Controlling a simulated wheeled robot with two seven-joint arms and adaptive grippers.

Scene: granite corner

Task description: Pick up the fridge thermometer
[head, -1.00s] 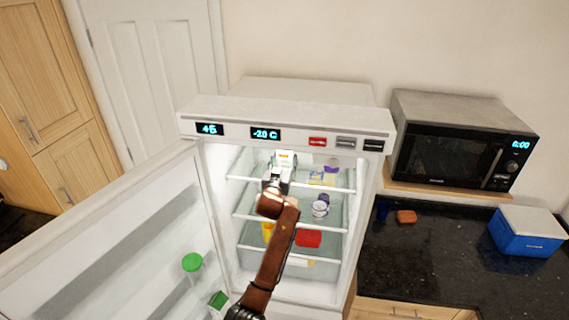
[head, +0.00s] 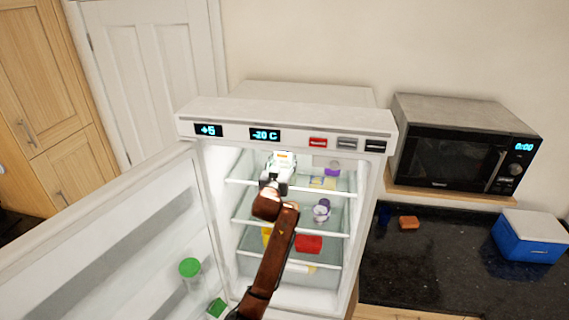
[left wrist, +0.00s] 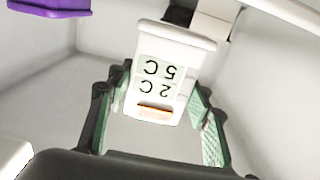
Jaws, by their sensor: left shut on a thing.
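The fridge thermometer (left wrist: 164,75) is a white block with "5 C" and "2 C" panels, upside down in the left wrist view, and an orange strip. In the head view it shows as a small white piece (head: 284,157) with an orange mark, at the top shelf inside the open fridge. My left gripper (left wrist: 155,112) has its green-padded fingers on both sides of the thermometer and is shut on it. In the head view this gripper (head: 277,176) reaches in at the upper shelf, partly hiding the thermometer's lower part. My right gripper is not in view.
The fridge door (head: 110,245) stands open at left. A purple-lidded tub (head: 332,168) is right of the gripper. A white-and-purple container (head: 322,210) and a red box (head: 308,243) are lower down. The microwave (head: 460,150) and blue cooler (head: 527,235) are outside, at right.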

